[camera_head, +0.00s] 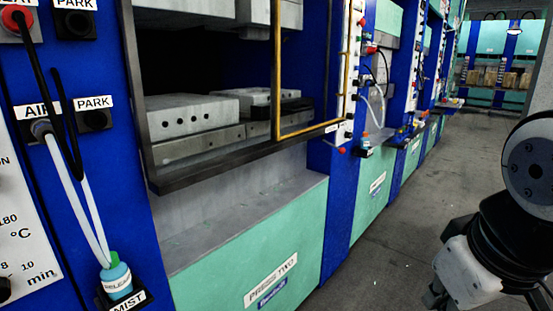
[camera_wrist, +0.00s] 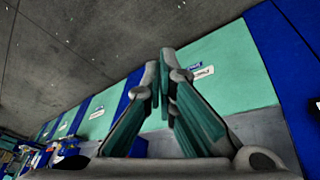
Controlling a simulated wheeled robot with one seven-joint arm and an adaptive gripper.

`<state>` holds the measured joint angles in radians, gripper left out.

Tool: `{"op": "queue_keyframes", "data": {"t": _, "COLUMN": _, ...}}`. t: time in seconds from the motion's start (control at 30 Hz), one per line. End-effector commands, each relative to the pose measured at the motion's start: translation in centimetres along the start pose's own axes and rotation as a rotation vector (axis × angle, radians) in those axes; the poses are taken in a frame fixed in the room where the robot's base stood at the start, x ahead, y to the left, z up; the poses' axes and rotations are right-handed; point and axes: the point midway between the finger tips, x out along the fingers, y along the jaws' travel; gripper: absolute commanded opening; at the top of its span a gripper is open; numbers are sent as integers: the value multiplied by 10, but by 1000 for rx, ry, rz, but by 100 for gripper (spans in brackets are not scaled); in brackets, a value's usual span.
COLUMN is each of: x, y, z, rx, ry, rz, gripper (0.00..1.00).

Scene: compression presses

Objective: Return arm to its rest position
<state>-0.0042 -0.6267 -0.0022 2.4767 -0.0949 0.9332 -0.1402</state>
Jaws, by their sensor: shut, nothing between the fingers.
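My arm (camera_head: 500,215) shows at the right edge of the head view, folded beside the aisle, with its white and black links apart from the press row. In the wrist view my gripper (camera_wrist: 165,80) has its two fingers together at the tips, with nothing between them. Behind the fingers are a teal panel with a small white label and blue posts. The fingertips cannot be made out clearly in the head view.
Press two (camera_head: 250,250) stands at the left with its frame (camera_head: 282,70) open. A mist bottle (camera_head: 117,278) sits in a holder on the blue post, with a white hose up to the AIR port. The grey floor (camera_head: 415,215) of the aisle is clear. Shelves (camera_head: 495,75) stand at the far end.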

Motion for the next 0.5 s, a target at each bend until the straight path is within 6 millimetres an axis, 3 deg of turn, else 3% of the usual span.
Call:
{"op": "queue_keyframes", "data": {"t": 0.1, "x": -6, "y": -15, "z": 43, "rx": 92, "ry": -89, "rz": -46, "gripper": 0}}
{"op": "queue_keyframes", "data": {"t": 0.27, "x": -13, "y": -37, "z": 94, "rx": 197, "ry": -208, "rz": -102, "gripper": 0}}
{"op": "queue_keyframes", "data": {"t": 0.5, "x": -48, "y": -30, "z": 80, "rx": 198, "ry": -159, "rz": -94, "gripper": 0}}
